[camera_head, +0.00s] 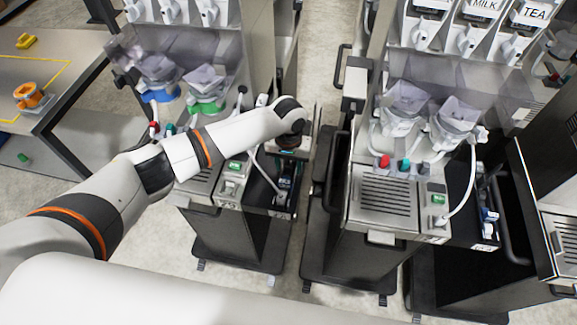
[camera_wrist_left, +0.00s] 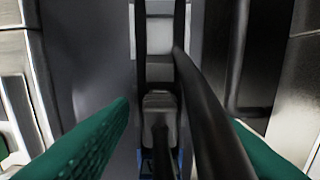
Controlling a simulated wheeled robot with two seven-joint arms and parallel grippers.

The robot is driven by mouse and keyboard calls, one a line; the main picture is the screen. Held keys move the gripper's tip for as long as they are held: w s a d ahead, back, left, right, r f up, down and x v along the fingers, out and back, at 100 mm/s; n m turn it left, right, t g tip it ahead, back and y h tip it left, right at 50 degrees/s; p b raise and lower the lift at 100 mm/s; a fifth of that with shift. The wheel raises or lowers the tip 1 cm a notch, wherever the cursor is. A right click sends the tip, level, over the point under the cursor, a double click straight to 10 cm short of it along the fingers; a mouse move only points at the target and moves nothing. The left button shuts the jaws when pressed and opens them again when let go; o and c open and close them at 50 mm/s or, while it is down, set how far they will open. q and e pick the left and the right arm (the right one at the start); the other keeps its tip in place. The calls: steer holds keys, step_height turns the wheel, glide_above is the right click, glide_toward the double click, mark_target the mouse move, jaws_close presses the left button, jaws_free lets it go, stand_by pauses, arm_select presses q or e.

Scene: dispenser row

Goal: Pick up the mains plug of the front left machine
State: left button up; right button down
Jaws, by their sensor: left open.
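The front left machine (camera_head: 225,190) stands left of centre in the head view, with a narrow dark side tray (camera_head: 262,202) at its right. My left arm reaches over the machine, and its gripper (camera_head: 286,184) points down at this tray. In the left wrist view my left gripper (camera_wrist_left: 180,116) is open, with one green finger on each side. A grey plug-like piece (camera_wrist_left: 160,103) with a dark lead lies between and beyond the fingers. I cannot tell whether either finger touches it. In the head view the gripper and arm mostly hide it. My right gripper is not in view.
A second machine (camera_head: 395,205) stands to the right, across a narrow gap of floor. Black cable loops (camera_wrist_left: 215,125) run close beside the right finger. A table (camera_head: 75,75) with an orange item (camera_head: 30,96) is at the far left.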

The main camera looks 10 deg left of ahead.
mark_target(289, 163)
arm_select(q)
jaws_close()
steer(key=shift+r, duration=0.1)
step_height(289, 163, up, 10)
steer(key=b, duration=0.2)
steer(key=shift+b, duration=0.3)
steer(key=shift+r+p, duration=0.95)
steer(key=shift+p, duration=0.5)
stand_by(0.5)
steer(key=shift+r, duration=0.1)
step_height(289, 163, up, 3)
steer(key=p, duration=0.3)
stand_by(0.4)
